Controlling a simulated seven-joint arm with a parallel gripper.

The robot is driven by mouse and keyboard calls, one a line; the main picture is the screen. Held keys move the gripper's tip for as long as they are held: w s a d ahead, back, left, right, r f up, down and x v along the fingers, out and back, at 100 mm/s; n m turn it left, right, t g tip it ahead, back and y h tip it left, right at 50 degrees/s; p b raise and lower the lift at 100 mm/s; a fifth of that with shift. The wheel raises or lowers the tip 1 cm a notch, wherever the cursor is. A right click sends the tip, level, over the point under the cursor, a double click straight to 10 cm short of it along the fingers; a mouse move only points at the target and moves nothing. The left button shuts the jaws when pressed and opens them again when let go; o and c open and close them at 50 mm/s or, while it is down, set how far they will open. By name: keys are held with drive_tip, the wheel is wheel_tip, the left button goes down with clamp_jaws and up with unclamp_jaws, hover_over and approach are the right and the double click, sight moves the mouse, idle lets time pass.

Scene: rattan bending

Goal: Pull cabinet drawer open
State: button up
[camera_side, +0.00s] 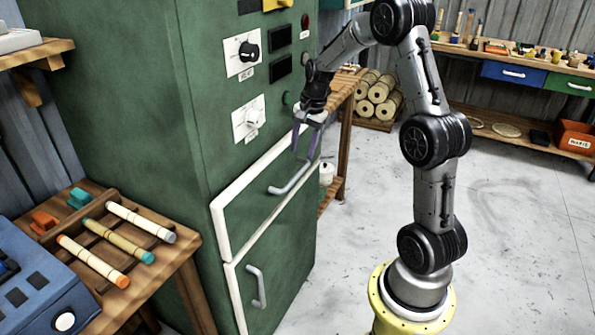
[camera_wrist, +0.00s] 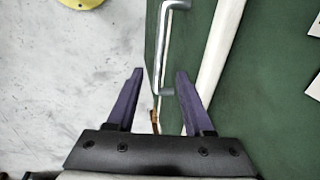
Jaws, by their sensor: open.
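The green cabinet (camera_side: 150,130) has a white-trimmed drawer front (camera_side: 245,205) with a grey bar handle (camera_side: 289,178). The handle also shows in the wrist view (camera_wrist: 162,45), running up the picture from between the fingertips. My gripper (camera_side: 304,152) is open and empty, with two purple fingers pointing down just above the handle in the side view. In the wrist view, the fingers (camera_wrist: 160,73) appear either side of the handle's near end. I cannot tell their depth gap or whether they touch. The drawer looks shut.
A lower door with a vertical handle (camera_side: 256,287) is below the drawer. Knobs (camera_side: 249,52) sit on the panel above. A wooden table (camera_side: 165,265) with coloured rods stands left. A wooden bench (camera_side: 343,95) stands behind the gripper. The floor (camera_side: 505,230) at right is clear.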

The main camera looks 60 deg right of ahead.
sight(297, 174)
drive_tip(key=f, duration=0.3)
drive_tip(key=w+f, duration=0.1)
drive_tip(key=f, duration=0.4)
drive_tip(key=shift+w+f, duration=0.35)
drive_tip(key=shift+f, duration=0.05)
drive_tip(key=shift+c, duration=0.2)
clamp_jaws()
drive_tip(key=shift+r, duration=0.1)
idle(0.7)
